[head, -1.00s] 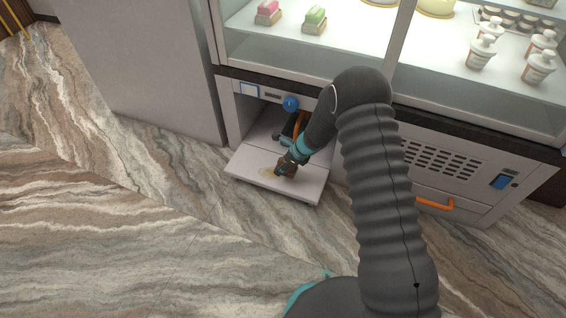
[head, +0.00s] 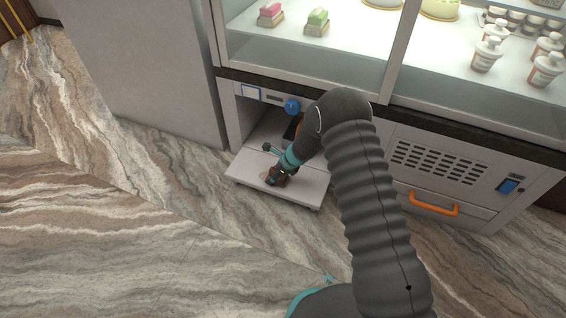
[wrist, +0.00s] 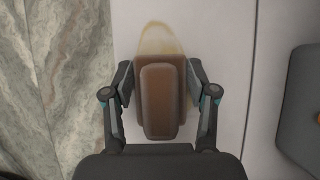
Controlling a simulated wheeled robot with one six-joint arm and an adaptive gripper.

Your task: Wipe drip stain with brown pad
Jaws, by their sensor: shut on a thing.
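My gripper (wrist: 161,100) is shut on the brown pad (wrist: 161,88), with one finger against each side of it. In the head view my gripper (head: 277,178) is low over the pale pull-out panel (head: 305,197) under the counter. The drip stain (wrist: 160,38) is a yellow-brown patch on the panel. In the wrist view it shows beyond the pad's far end, and the pad covers the rest. The pad appears to be on or just above the panel; I cannot tell if it touches. In the head view the stain is mostly hidden by my gripper.
The open compartment lies behind the panel, with a blue knob (head: 292,106) above it. An orange handle (head: 434,203) is on the front at right. A glass case of sweets and bottles (head: 487,54) stands above. The marble floor (head: 130,220) in front is clear.

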